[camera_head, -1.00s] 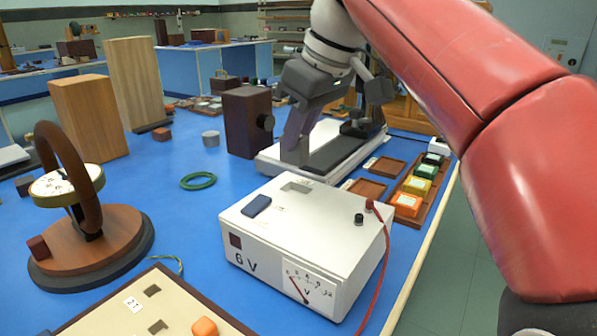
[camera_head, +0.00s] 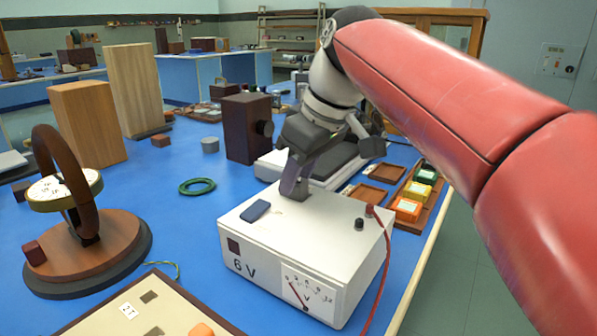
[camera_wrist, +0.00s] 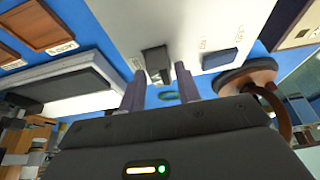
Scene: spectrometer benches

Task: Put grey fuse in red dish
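My gripper (camera_head: 295,188) is over the top of the white 6 V meter box (camera_head: 305,250), toward its rear. In the wrist view the two fingers of my gripper (camera_wrist: 160,88) are apart. A small dark grey shape (camera_wrist: 157,62) shows on the box top between and beyond the fingertips; I cannot tell if it is a fuse or its slot. A dark blue block (camera_head: 256,210) lies on the box to the left and shows in the wrist view (camera_wrist: 220,58). I see no clearly red dish; shallow reddish-brown trays (camera_head: 383,172) stand behind the box.
A rack of coloured blocks (camera_head: 408,209) stands right of the trays. A red lead (camera_head: 388,255) hangs from the box's right side. A ring stand (camera_head: 85,245), a green ring (camera_head: 197,186) and a dark block (camera_head: 247,128) stand left. Blue bench lies clear between.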

